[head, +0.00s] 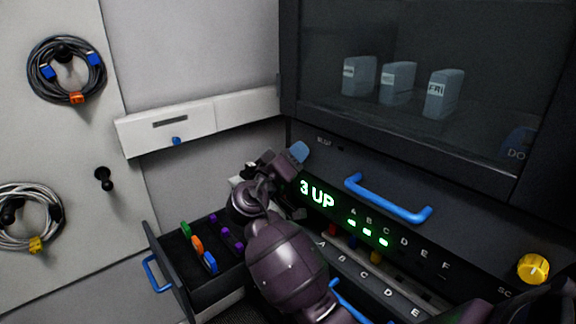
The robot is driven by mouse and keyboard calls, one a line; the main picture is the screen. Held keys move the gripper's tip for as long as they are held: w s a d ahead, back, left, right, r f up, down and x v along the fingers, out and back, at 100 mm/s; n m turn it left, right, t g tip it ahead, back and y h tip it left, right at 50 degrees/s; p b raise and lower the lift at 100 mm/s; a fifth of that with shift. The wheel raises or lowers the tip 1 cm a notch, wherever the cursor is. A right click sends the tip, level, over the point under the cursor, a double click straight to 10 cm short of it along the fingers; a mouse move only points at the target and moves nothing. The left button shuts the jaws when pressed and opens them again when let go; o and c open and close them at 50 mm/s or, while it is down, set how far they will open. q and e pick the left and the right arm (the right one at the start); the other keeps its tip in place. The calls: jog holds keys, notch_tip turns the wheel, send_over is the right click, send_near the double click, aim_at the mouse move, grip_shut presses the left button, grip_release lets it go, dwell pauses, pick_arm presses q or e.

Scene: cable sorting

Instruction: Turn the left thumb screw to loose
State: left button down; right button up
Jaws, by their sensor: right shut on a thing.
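My right gripper (284,163) is at the left end of the dark machine's front panel, beside the green "3 UP" display (317,194). Its jaws are shut on a small blue-grey piece (299,151), which appears to be the left thumb screw. Only its flat top end shows, tilted. The rest is hidden by the gripper, so how far it is turned cannot be seen. My left gripper is not in view.
An open drawer (165,250) with coloured pieces stands at lower left. Coiled cables (68,96) hang on the left wall.

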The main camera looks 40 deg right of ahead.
jog(key=m+g+b, duration=0.1)
jog(key=m+b, duration=0.1)
jog(key=shift+f+m+h, duration=0.1)
jog(key=shift+m+h, duration=0.2)
jog(key=shift+m, duration=0.1)
dwell(0.3)
jog(key=o, duration=0.8)
jog(key=shift+o, duration=0.7)
jog(key=v, duration=1)
jog(key=shift+a+f+b, duration=0.2)
jog(key=shift+a+b, duration=0.15)
jog(key=shift+b, duration=0.1)
